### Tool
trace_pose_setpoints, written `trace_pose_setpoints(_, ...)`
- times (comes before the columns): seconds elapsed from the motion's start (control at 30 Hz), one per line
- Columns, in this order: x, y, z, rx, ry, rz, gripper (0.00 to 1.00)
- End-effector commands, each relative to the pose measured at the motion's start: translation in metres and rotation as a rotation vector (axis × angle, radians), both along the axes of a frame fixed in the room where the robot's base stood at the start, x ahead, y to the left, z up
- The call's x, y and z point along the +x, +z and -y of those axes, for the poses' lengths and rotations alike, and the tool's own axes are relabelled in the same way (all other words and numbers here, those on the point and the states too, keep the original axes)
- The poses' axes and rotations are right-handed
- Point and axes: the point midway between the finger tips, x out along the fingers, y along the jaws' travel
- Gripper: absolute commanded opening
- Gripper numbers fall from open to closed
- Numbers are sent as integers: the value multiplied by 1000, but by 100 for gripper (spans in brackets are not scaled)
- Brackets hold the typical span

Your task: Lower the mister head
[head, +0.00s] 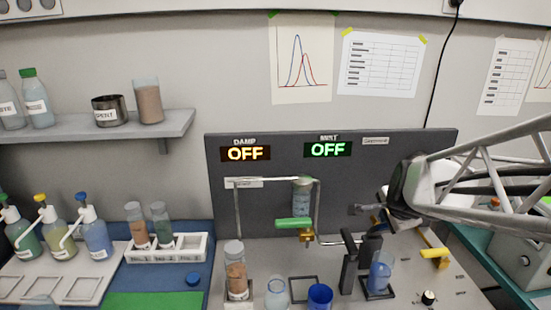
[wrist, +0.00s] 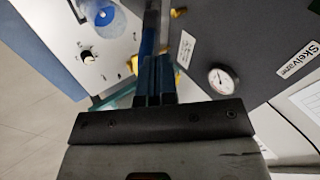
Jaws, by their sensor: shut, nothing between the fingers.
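My gripper (head: 358,209) is in front of the dark panel, right of the metal frame with the glass tube. Its fingers point left and are shut and empty; they show in the wrist view (wrist: 153,78). The mister head is not labelled. The black jointed fixture (head: 350,262) on the deck, beside a beaker of blue liquid (head: 380,276), may be it, but I cannot tell. My gripper is above this fixture and looks apart from it. The MIST display (head: 328,149) reads OFF.
A green-handled valve (head: 293,223) is left of my gripper. A yellow handle (head: 433,253) and a black knob (head: 428,297) are on the right of the deck. A gauge (wrist: 222,80) is on the panel. Jars and a blue cup (head: 320,296) stand in front.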

Motion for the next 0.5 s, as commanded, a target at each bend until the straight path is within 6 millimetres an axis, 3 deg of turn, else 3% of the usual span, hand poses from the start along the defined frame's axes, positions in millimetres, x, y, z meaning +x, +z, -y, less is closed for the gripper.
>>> trace_pose_setpoints(0.5,-13,-9,0,1,-1,84,0)
